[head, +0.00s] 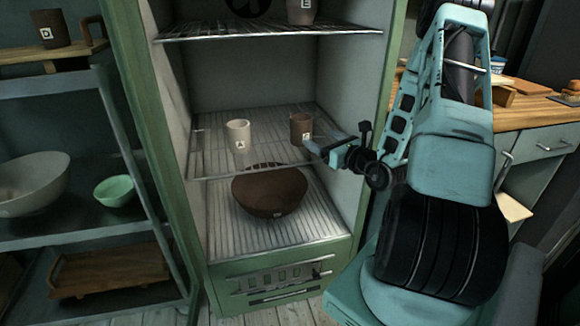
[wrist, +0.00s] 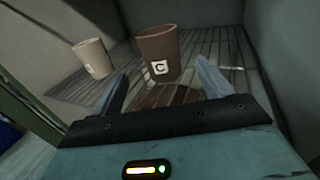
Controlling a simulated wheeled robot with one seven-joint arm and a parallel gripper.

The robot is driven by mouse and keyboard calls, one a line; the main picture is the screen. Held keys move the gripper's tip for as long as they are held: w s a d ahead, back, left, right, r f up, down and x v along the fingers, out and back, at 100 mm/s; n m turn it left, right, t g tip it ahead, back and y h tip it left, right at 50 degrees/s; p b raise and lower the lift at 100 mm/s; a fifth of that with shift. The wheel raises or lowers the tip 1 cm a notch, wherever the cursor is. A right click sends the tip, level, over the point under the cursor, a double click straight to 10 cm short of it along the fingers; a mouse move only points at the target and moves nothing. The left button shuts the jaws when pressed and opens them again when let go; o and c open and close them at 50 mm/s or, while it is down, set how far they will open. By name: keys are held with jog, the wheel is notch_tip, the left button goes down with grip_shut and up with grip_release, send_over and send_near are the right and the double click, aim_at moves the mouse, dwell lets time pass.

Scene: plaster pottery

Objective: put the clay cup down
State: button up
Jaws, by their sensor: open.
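The clay cup, brown with a white C label (head: 301,124), stands upright on the middle wire shelf (head: 268,152) of the green cabinet, toward its right side. My gripper (head: 314,143) reaches in from the right, close to the cup. In the wrist view, the brown cup (wrist: 158,46) is just beyond my gripper (wrist: 162,80), whose two fingers are spread apart with nothing held between them. I cannot tell whether a fingertip touches the cup. A cream cup with an A label (head: 238,135) stands to its left; it also shows in the wrist view (wrist: 92,60).
A large brown bowl (head: 268,192) sits below the middle shelf. An upper wire shelf (head: 265,31) holds a cup labelled E (head: 300,10). The cabinet's right wall (head: 351,120) is near my arm. A left rack holds bowls and a cup; a wooden counter (head: 525,108) is at right.

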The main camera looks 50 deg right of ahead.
jog(key=w+a+r+n+g+y, duration=0.1)
jog(key=a+r+n+g+y, duration=0.25)
jog(key=a+n+y, duration=0.75)
jog(key=w+a+r+n+g+y, duration=0.2)
jog(key=a+n+g+y, duration=0.25)
jog(key=a, duration=1.35)
jog(key=s+a+n+g+y, duration=0.1)
jog(key=s+a+n+g, duration=0.7)
jog(key=a, duration=0.3)
jog(key=s+a+n+g+h, duration=0.1)
jog(key=s+a+n+h, duration=0.2)
jog(key=s+n+h, duration=0.3)
jog(key=s+a+n+h, duration=0.3)
jog(key=s+n+h, duration=0.4)
jog(key=n, duration=0.9)
jog(key=shift+s+g, duration=0.4)
jog(key=shift+s, duration=0.45)
jog(key=shift+a, duration=0.1)
